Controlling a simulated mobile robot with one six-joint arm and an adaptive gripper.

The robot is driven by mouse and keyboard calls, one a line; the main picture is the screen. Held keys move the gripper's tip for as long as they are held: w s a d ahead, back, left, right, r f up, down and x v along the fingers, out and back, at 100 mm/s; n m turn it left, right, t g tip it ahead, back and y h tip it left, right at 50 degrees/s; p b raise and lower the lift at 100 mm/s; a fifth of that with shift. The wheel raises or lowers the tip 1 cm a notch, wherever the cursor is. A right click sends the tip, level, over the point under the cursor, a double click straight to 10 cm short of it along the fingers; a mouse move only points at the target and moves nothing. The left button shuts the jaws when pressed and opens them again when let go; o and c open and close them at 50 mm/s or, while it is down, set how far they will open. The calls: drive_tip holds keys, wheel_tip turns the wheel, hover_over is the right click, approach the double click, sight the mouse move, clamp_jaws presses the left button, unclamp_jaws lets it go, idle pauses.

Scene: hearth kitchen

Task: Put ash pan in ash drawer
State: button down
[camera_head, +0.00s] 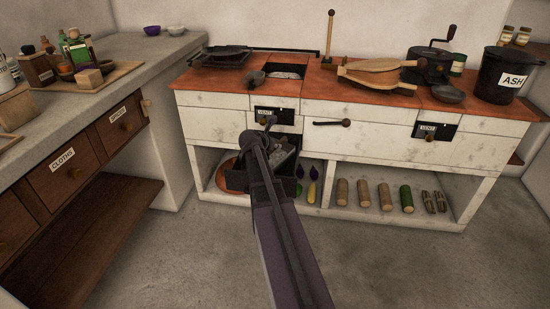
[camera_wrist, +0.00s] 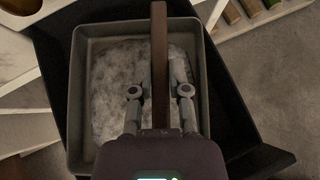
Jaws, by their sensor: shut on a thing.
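The ash pan (camera_wrist: 82,100) is a grey rectangular tray with pale ash in it and a brown bar handle (camera_wrist: 159,30). My gripper (camera_wrist: 160,92) is shut on that handle in the wrist view. The ash drawer (camera_wrist: 237,115) is a larger black box, pulled out below the pan and turned slightly relative to it. In the head view the drawer (camera_head: 291,187) juts from the stove's lower front. The pan (camera_head: 284,158) shows there at its opening, partly hidden by my arm. I cannot tell whether the pan touches the drawer floor.
The white stove (camera_head: 380,142) has a red top with bellows (camera_head: 372,72) and an ash bucket (camera_head: 497,78). Logs (camera_head: 364,194) lie on its lower shelf, right of the drawer. A counter with wooden drawers (camera_head: 65,168) stands left. The floor in front is clear.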

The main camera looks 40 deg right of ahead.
sight(278, 156)
drive_tip(key=shift+f, duration=0.1)
idle(0.3)
wheel_tip(278, 156, down, 4)
drive_tip(key=b, duration=0.4)
drive_tip(key=shift+f+b, duration=0.25)
drive_tip(key=shift+b, duration=0.1)
drive_tip(key=shift+f, duration=0.15)
drive_tip(key=c, duration=0.6)
unclamp_jaws()
drive_tip(key=shift+r, duration=0.25)
drive_tip(key=shift+s+a+r+p, duration=0.15)
drive_tip(key=shift+a+r+p, duration=0.2)
drive_tip(key=shift+a+p, duration=0.2)
drive_tip(key=p+v, duration=0.5)
drive_tip(key=v, duration=0.3)
drive_tip(key=shift+s+a+r, duration=0.15)
drive_tip(key=shift+a+r, duration=0.1)
drive_tip(key=shift+r, duration=0.05)
drive_tip(key=shift+p+v, duration=0.45)
drive_tip(key=shift+v, duration=0.5)
